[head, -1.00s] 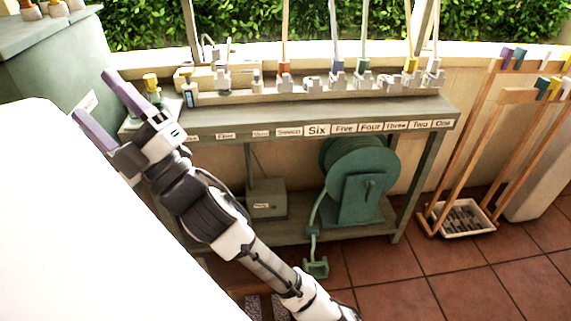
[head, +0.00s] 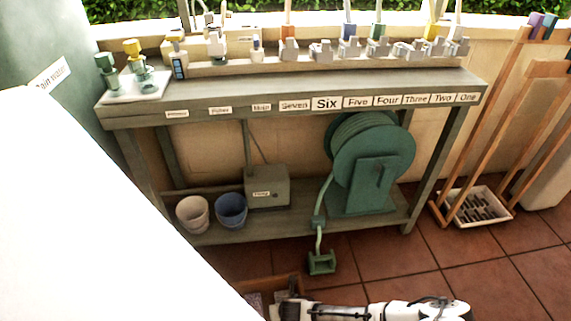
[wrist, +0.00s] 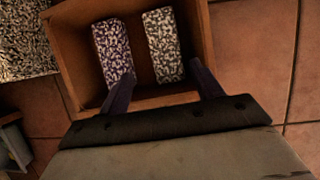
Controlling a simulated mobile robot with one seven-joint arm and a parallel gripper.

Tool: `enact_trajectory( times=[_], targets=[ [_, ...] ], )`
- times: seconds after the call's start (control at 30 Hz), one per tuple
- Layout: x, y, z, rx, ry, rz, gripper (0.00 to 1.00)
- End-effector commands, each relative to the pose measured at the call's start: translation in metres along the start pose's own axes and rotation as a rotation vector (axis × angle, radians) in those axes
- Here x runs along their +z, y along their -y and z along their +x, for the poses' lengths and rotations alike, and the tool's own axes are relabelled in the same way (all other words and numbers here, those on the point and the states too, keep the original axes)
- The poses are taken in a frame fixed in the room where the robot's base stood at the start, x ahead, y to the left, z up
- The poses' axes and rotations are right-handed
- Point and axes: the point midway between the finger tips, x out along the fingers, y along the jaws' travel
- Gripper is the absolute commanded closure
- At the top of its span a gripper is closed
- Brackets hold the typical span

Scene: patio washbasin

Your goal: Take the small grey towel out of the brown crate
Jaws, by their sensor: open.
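The brown crate (wrist: 200,14) fills the top of the wrist view. Two speckled folded towels lie in it side by side: a grey-and-cream one (wrist: 163,45) on the right and a purplish one (wrist: 113,50) on the left. The right one looks like the small grey towel. My gripper (wrist: 162,70) is open and empty, its two purple fingers apart over the near side of the crate, below the towels in the picture. I cannot tell its exact height. In the head view a corner of the crate (head: 268,285) shows at the bottom edge, mostly hidden.
A speckled mat (wrist: 27,40) lies left of the crate on the tiled floor. In the head view a grey bench (head: 290,92) with taps stands behind, with a green hose reel (head: 370,155), two buckets and a box on its shelf. Open tiles lie right.

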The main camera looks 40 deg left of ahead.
Motion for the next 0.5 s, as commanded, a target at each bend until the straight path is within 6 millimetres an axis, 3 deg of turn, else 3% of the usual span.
enact_trajectory(
  times=[0.1,0.4,0.5],
  targets=[
    [-0.011,0.010,0.015,-0.023,-0.017,-0.018,0.35],
    [-0.012,0.010,0.073,-0.021,-0.016,-0.018,0.35],
    [-0.011,0.010,0.084,-0.021,-0.016,-0.018,0.35]
  ],
)
